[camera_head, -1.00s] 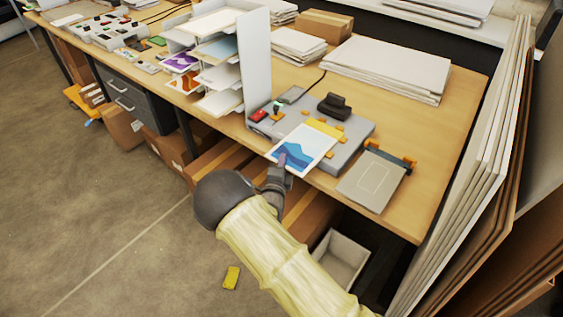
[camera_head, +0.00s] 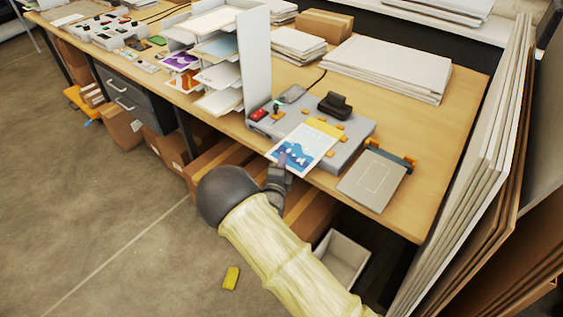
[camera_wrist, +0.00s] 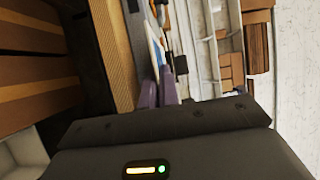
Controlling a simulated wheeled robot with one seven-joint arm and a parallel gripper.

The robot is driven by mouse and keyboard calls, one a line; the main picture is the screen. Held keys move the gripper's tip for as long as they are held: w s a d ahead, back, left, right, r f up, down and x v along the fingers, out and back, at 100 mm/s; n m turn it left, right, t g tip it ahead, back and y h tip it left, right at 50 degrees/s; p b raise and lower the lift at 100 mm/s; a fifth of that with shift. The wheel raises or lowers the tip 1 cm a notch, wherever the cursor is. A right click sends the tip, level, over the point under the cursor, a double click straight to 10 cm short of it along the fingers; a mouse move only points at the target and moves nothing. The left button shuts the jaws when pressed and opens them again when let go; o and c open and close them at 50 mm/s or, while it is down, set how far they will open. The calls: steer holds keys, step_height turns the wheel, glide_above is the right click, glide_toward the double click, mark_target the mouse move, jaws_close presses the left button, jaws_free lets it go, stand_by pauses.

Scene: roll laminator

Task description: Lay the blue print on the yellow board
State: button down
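The blue print (camera_head: 306,146), a white-bordered sheet with a blue picture, lies over the near part of the grey machine bed in the head view. The yellow board (camera_head: 326,127) shows as a yellow strip along the print's far edge; the rest of it is hidden. My gripper (camera_head: 282,160) is at the print's near left edge, its purple fingers shut on the sheet. In the wrist view the fingers (camera_wrist: 161,92) are close together, with the print (camera_wrist: 155,48) seen nearly edge-on ahead of them. I cannot tell whether the print touches the board all over.
The grey machine (camera_head: 352,135) has orange tabs and a black handle block (camera_head: 335,105). A grey plate (camera_head: 372,180) with orange clips lies to its right. A tall white divider (camera_head: 254,60) and paper trays stand left. Upright boards (camera_head: 470,170) line the right side.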

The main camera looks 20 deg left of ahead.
steer(key=c, duration=1.6)
jaws_free()
steer(key=s+b, duration=0.1)
steer(key=s, duration=0.4)
steer(key=s+d+b, duration=0.1)
steer(key=s, duration=0.5)
steer(key=s+b, duration=0.2)
steer(key=s, duration=0.4)
steer(key=shift+s+d, duration=0.15)
